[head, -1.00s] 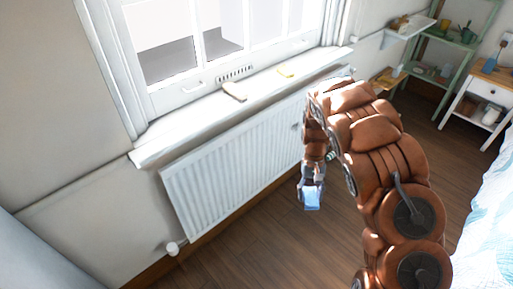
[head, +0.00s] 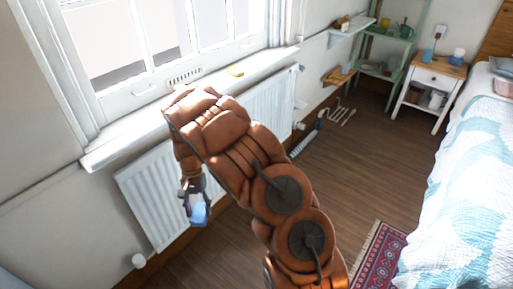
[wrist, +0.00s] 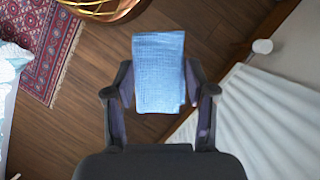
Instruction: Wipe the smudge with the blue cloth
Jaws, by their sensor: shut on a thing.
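The blue cloth (wrist: 158,72) hangs flat between the two dark fingers of my gripper (wrist: 158,88) in the wrist view. My gripper is shut on it. In the head view my gripper (head: 194,190) points down in front of the white radiator, with the pale blue cloth (head: 199,214) at its tip, held above the floor. I cannot make out a smudge in either view. My arm hides part of the window sill and radiator.
A green shelf (head: 388,60), a white nightstand (head: 432,82) and the bed (head: 470,190) stand right. A red rug (head: 372,255) lies near the bed. Wooden floor is open between.

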